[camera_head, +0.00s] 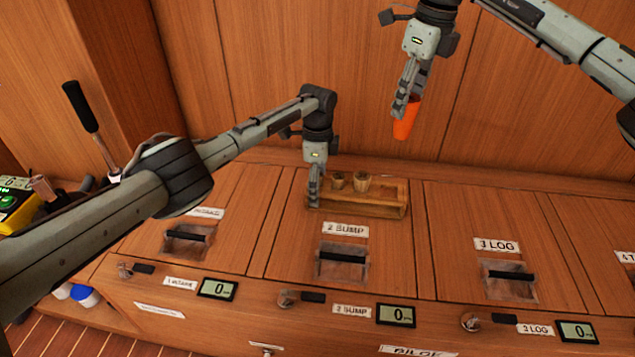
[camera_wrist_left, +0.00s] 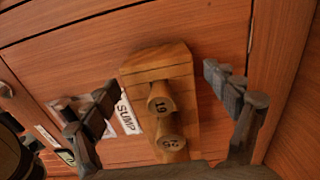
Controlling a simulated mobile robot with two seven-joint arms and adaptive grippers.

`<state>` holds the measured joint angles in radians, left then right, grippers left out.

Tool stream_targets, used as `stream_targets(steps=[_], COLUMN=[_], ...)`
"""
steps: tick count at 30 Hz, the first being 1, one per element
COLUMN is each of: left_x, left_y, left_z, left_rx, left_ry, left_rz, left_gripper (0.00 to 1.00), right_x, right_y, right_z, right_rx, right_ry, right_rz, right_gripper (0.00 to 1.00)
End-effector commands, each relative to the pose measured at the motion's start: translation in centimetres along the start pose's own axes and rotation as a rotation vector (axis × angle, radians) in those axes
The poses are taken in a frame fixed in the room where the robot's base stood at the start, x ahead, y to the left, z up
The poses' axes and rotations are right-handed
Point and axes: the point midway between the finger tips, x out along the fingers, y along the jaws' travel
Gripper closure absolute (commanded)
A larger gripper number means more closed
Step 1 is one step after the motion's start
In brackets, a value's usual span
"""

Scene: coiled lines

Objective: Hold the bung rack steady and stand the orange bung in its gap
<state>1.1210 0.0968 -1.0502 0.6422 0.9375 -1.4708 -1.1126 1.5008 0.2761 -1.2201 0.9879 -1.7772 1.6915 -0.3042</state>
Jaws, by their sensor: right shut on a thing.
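The wooden bung rack (camera_head: 388,209) stands on the lid marked 2 SUMP. Two tan bungs (camera_head: 338,181) (camera_head: 361,181) stand toward its left, and its right part looks empty. In the left wrist view the rack (camera_wrist_left: 155,62) shows between the fingers, with numbered bungs (camera_wrist_left: 161,98) (camera_wrist_left: 170,135). My left gripper (camera_head: 314,196) is at the rack's left end; its fingers (camera_wrist_left: 168,98) are spread apart on either side of it, with room visible between. My right gripper (camera_head: 401,104) is shut on the orange bung (camera_head: 406,120), held slightly tilted, well above the rack's right end.
Lids with recessed black handles (camera_head: 345,257) lie left and right of the rack. Digital displays (camera_head: 395,315) line the front panel. A wood wall (camera_head: 300,60) rises behind. A lever (camera_head: 82,108) and a yellow device (camera_head: 15,200) are at far left. The 3 LOG lid (camera_head: 475,215) is clear.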

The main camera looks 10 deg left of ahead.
Motion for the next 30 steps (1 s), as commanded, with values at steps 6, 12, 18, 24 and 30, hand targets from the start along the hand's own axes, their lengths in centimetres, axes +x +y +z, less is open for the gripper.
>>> stream_targets(steps=[6,12,18,24,30], left_x=[0.0,0.0,0.0,-0.1,-0.1], left_y=[0.0,0.0,0.0,0.0,0.0], left_z=[0.0,0.0,0.0,0.0,0.0], left_rx=[0.000,0.000,0.000,0.000,0.000], left_ry=[0.000,0.000,0.000,0.001,0.000], left_rz=[0.000,0.000,0.000,0.000,-0.001], left_gripper=[0.42,0.67,0.75,0.75,0.75], right_x=[0.0,0.0,1.0,6.1,8.9], right_y=[0.0,0.0,0.0,0.0,0.0], right_z=[0.0,0.0,-0.1,-0.7,-1.1], right_rx=[0.000,0.000,0.001,0.002,0.000], right_ry=[0.000,0.000,0.002,0.001,-0.002], right_rz=[0.000,0.000,0.002,0.007,0.005], right_gripper=[0.89,0.89,0.89,0.89,0.89])
